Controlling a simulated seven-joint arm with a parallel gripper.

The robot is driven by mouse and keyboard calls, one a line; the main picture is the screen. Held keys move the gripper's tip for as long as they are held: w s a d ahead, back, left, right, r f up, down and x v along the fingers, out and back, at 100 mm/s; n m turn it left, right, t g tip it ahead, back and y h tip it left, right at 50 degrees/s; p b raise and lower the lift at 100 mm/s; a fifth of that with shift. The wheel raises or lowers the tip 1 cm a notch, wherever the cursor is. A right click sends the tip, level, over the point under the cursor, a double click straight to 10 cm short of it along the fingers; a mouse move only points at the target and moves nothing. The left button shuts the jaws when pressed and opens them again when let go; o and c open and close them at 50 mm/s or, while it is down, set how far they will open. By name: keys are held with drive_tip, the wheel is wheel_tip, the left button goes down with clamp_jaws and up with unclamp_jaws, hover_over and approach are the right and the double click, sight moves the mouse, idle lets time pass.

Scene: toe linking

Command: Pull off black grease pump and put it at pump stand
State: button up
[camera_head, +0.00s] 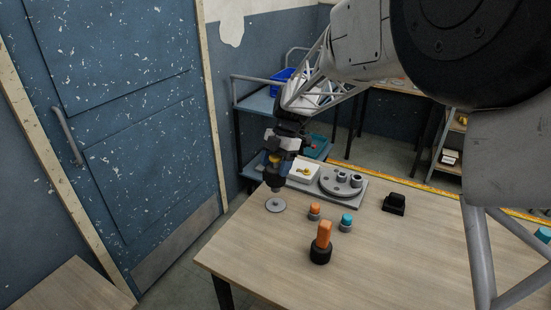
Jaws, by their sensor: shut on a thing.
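My gripper (276,164) points down above the far left part of the table. It is shut on a dark, narrow piece, which looks like the black grease pump (277,184); the fingers hide its upper part. Below it is a flat grey round disc (275,205) on the table, which may be the pump stand. The pump's lower end is over or at the disc's middle; I cannot tell whether they touch.
A grey plate with a round fixture (342,183) and a white tray (303,171) are right of my gripper. Small orange (315,211) and teal (346,222) capped pieces, an orange-handled black tool (321,243) and a black block (394,204) stand nearby. The table's front is clear.

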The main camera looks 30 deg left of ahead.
drive_tip(key=shift+f, duration=1.6)
drive_tip(key=shift+f, duration=1.4)
drive_tip(key=o, duration=1.4)
drive_tip(key=shift+o, duration=0.2)
drive_tip(key=shift+v, duration=3.9)
